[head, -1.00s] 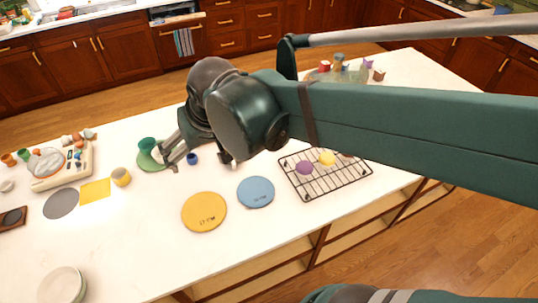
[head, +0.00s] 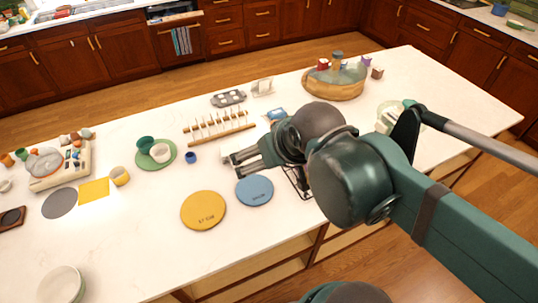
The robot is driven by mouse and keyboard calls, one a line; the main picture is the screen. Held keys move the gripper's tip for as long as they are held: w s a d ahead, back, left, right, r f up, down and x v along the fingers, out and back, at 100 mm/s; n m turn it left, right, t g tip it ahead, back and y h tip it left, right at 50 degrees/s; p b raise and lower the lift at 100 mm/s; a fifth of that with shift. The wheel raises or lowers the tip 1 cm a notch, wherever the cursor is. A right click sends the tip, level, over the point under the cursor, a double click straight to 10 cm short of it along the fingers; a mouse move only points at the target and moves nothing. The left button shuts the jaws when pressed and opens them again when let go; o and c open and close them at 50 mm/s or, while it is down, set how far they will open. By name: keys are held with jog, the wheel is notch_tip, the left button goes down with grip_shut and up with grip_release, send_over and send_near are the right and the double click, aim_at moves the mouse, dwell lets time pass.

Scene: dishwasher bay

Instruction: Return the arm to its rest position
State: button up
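My gripper (head: 238,160) is over the middle of the white island counter, just above and behind the blue round plate (head: 255,191). Its fingers point left and nothing shows between them. The fingers look apart, though they are small in this view. My arm comes in from the lower right and hides most of the wire rack (head: 297,182).
A yellow round plate (head: 203,211) lies left of the blue one. A wooden peg rack (head: 222,134), a small blue cup (head: 191,158) and a green plate (head: 170,163) with cups stand behind and left. A wooden bowl (head: 333,90) stands at the back right.

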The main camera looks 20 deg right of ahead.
jog(key=shift+f, duration=0.1)
dwell(0.3)
notch_tip(320, 180, down, 10)
jog(key=b, duration=1)
